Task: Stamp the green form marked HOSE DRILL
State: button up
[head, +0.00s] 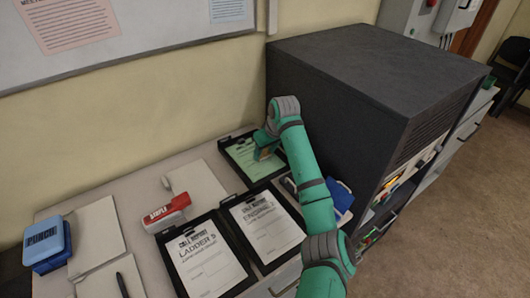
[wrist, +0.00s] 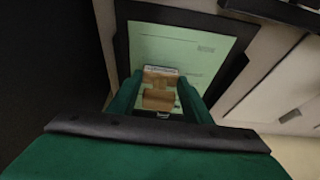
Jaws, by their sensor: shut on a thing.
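The green form (head: 242,152) lies on a black clipboard (head: 270,174) at the back of the counter, against the dark cabinet. Its heading is not legible in the head view; the wrist view also shows the green form (wrist: 205,62) with faint printed lines and a small box. My gripper (head: 266,147) is over the form, its fingers (wrist: 158,98) shut on a stamp (wrist: 158,78) with a wooden, tan body. The stamp is above the form's lower part in the wrist view. I cannot tell whether its base touches the paper.
Clipboards marked LADDER 5 (head: 207,268) and ENGINE (head: 266,228) lie in front. A red stapler (head: 166,214), blue punch (head: 46,243), notebooks (head: 95,232) and pen (head: 122,285) are left. The tall dark cabinet (head: 365,80) closes the right side. A blue object (head: 340,196) lies beside my arm.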

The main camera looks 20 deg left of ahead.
jog(key=shift+r, duration=3.35)
